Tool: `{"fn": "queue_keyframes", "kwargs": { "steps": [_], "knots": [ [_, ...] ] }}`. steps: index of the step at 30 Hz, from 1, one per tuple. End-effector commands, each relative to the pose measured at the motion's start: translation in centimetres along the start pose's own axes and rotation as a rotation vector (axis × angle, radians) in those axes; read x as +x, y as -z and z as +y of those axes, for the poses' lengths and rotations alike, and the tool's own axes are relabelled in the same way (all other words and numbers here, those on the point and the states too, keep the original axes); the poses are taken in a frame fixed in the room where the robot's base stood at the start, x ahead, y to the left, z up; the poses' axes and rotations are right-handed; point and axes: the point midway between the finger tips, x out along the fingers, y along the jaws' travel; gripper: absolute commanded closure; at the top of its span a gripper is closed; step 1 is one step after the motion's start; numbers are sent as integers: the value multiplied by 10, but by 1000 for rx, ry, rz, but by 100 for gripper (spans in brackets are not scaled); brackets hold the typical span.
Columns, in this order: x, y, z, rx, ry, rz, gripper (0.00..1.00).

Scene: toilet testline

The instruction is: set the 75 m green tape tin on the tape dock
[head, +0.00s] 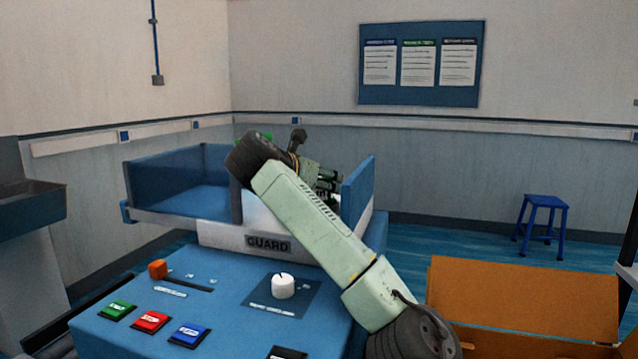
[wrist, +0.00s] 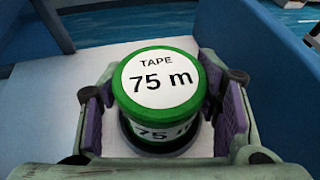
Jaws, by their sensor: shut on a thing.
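The green tape tin (wrist: 160,82) has a white lid label reading "TAPE 75 m" and stands between the purple pads of my gripper (wrist: 161,115) in the wrist view. My gripper is shut on its sides. A dark round rim (wrist: 128,146), which looks like the tape dock, shows around the tin's foot on a white surface. I cannot tell whether the tin rests fully on it. In the head view my gripper (head: 326,184) is between the blue side panels, and my arm hides the tin.
Blue guard panels (head: 180,180) and (head: 358,190) stand on both sides. The blue console in front carries a white knob (head: 283,286), an orange slider handle (head: 158,269) and coloured buttons (head: 151,321). An open orange box (head: 525,300) is at right, a blue stool (head: 541,205) behind it.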

Motion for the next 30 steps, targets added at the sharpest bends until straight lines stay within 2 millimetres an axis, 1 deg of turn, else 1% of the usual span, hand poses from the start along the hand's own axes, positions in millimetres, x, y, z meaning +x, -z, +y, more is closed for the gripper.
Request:
{"fn": "queue_keyframes", "kwargs": {
  "steps": [6,22,23,26,30],
  "knots": [
    [0,-1,0,1,-1,-2,80],
    [4,9,0,0,-1,-2,80],
    [3,8,0,1,-1,-2,41],
    [3,8,0,1,-1,-1,35],
    [3,8,0,0,-1,-1,34]
  ]
}}
